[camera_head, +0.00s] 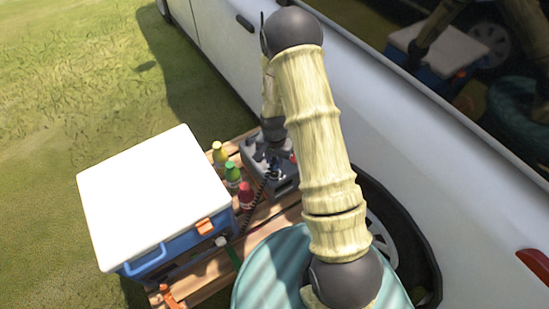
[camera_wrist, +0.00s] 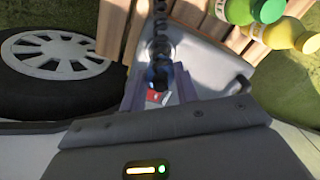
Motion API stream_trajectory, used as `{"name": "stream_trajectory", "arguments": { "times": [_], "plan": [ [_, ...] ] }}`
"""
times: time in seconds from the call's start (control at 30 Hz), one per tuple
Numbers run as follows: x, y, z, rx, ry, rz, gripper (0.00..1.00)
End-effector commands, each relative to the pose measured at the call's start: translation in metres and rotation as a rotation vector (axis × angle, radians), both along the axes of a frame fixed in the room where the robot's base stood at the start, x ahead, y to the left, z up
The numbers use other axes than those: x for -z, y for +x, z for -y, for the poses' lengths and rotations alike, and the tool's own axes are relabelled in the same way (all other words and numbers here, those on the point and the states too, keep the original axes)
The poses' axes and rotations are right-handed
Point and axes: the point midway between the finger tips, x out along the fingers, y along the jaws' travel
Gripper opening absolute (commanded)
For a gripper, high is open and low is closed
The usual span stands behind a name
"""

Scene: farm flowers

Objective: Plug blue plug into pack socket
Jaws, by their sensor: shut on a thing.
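The pack is a grey box (camera_head: 286,182) on a wooden slatted table beside the white vehicle; its grey top also shows in the wrist view (camera_wrist: 208,62). My gripper (camera_head: 272,168) is at the pack, partly hidden by my own arm. In the wrist view my gripper (camera_wrist: 158,92) is shut on the blue plug (camera_wrist: 152,76), which shows as a small blue part between the fingers. A black coiled cord (camera_wrist: 160,35) runs up from the plug. A small red patch shows just below the plug. The socket is hidden, so I cannot tell whether the plug is in it.
A blue cooler with a white lid (camera_head: 150,195) stands left on the table (camera_head: 265,218). Yellow (camera_head: 219,154), green (camera_head: 232,175) and red (camera_head: 246,195) bottles stand between cooler and pack. A vehicle wheel (camera_head: 382,238) is close on the right. A teal round thing (camera_head: 268,275) is in front.

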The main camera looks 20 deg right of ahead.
Motion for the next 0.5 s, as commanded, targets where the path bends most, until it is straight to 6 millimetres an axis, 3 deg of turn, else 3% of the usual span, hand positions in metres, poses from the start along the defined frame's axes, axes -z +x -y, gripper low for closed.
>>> {"name": "stream_trajectory", "arguments": {
  "times": [0.2, 0.5],
  "plan": [
    [0.021, 0.0, 0.0, -0.002, 0.001, -0.001, 0.1],
    [0.033, 0.0, -0.001, -0.002, 0.0, 0.0, 0.1]
  ]
}}
